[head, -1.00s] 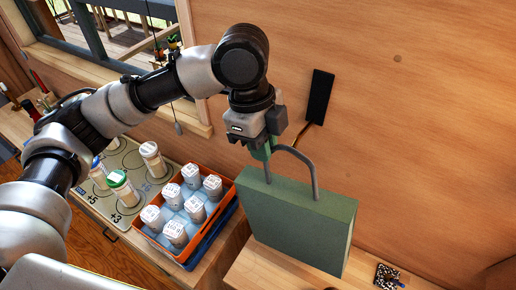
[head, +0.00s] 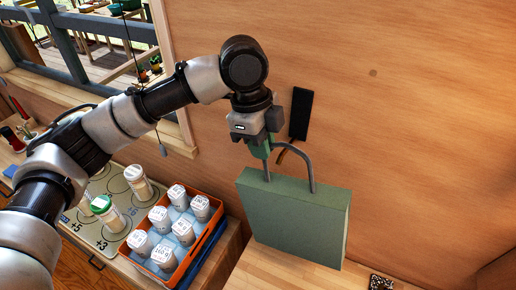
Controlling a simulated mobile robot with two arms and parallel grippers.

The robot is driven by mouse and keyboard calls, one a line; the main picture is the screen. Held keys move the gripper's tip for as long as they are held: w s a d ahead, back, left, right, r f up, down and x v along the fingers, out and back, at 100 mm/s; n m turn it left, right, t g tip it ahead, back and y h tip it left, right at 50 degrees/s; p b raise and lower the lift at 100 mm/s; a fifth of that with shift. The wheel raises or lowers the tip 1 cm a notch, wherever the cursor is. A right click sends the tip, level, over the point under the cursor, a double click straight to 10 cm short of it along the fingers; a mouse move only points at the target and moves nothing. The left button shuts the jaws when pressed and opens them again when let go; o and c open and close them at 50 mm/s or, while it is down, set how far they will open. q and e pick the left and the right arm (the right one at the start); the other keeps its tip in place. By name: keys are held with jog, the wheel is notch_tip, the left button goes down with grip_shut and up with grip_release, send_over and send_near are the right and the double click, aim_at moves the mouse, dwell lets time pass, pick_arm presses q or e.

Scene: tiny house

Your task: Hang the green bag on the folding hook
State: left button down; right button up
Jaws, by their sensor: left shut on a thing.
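The green bag (head: 293,222) is a flat, boxy bag with a grey-green arched handle (head: 308,165). It hangs upright below my left gripper (head: 262,150), which is shut on the left part of the handle. The folding hook (head: 300,113) is a black plate on the wooden wall, just right of and behind my gripper. Its brown arm (head: 289,149) sticks out at the lower end and shows close to the handle arch. I cannot tell whether the arm passes through the arch or lies behind it. My right gripper is not in view.
A wooden counter (head: 262,268) lies below the bag; I cannot tell whether they touch. At left, an orange crate (head: 181,270) holds several white-lidded jars, beside a numbered mat (head: 90,233) with more jars. A black-and-white patterned object (head: 381,283) lies at lower right.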

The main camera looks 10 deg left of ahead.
pick_arm(q)
jog(key=shift+w+d+f, duration=0.2)
jog(key=shift+w+f, duration=0.1)
jog(key=shift+w, duration=0.35)
jog(key=shift+w+d+f, duration=0.25)
jog(key=shift+w+f, duration=0.05)
jog(key=shift+w, duration=0.3)
jog(key=shift+w+d+f, duration=0.2)
jog(key=shift+w+f, duration=0.1)
jog(key=shift+w, duration=0.35)
